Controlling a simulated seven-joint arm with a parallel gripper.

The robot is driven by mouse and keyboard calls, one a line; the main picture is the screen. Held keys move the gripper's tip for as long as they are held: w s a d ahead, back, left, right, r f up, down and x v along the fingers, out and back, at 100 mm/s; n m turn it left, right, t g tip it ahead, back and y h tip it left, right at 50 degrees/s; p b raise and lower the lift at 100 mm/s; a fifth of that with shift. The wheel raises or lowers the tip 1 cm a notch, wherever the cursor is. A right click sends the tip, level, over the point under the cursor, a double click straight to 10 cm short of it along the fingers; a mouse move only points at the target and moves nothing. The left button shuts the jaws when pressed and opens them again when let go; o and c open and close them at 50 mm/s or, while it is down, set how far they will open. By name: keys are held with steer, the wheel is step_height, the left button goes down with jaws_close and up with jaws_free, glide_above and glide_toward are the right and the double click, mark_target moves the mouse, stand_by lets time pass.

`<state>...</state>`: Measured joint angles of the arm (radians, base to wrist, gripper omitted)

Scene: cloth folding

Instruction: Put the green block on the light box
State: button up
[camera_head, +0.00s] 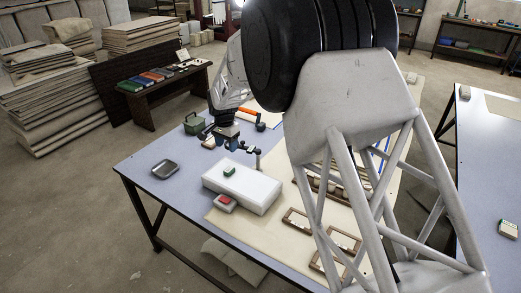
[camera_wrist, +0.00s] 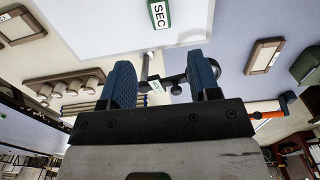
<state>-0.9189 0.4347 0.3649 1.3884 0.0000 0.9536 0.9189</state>
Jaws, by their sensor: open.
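The light box (camera_head: 248,191) is a white slab on the table in the head view. The green block (camera_head: 229,171) rests on its top, towards the left end. In the wrist view the green block (camera_wrist: 160,14) shows a white "SEC" label and lies on the white light box (camera_wrist: 100,30), near the top edge of the picture. My gripper (camera_head: 227,135) is above and behind the light box, apart from the block. In the wrist view its two blue fingers (camera_wrist: 160,62) are spread, with nothing held between them.
A dark stand (camera_head: 257,153) stands close behind the light box and shows between my fingers in the wrist view. A red block (camera_head: 225,200) sits in front, a grey tray (camera_head: 165,168) at left, a green container (camera_head: 194,123) behind. Wooden frames (camera_head: 297,219) lie at right.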

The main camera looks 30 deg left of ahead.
stand_by(0.3)
steer(key=w+d+r, duration=0.1)
steer(key=d+r, duration=0.5)
steer(key=d, duration=0.6)
steer(key=w+d+r, duration=0.1)
steer(key=d+r, duration=0.6)
steer(key=d, duration=0.6)
steer(key=w+d+r, duration=0.2)
steer(key=d+r, duration=0.4)
steer(key=d, duration=0.6)
steer(key=s+d+r+t, duration=0.15)
steer(key=s+d, duration=0.25)
steer(key=d, duration=0.5)
steer(key=s+d+r, duration=0.3)
steer(key=s+d, duration=0.1)
steer(key=d, duration=0.5)
steer(key=s+d+f+t, duration=0.1)
steer(key=s+d+f, duration=0.1)
steer(key=s+d, duration=1.9)
steer(key=s, duration=0.3)
steer(key=shift+s+d+f, duration=0.2)
steer(key=shift+s+f, duration=0.05)
steer(key=shift+f, duration=0.15)
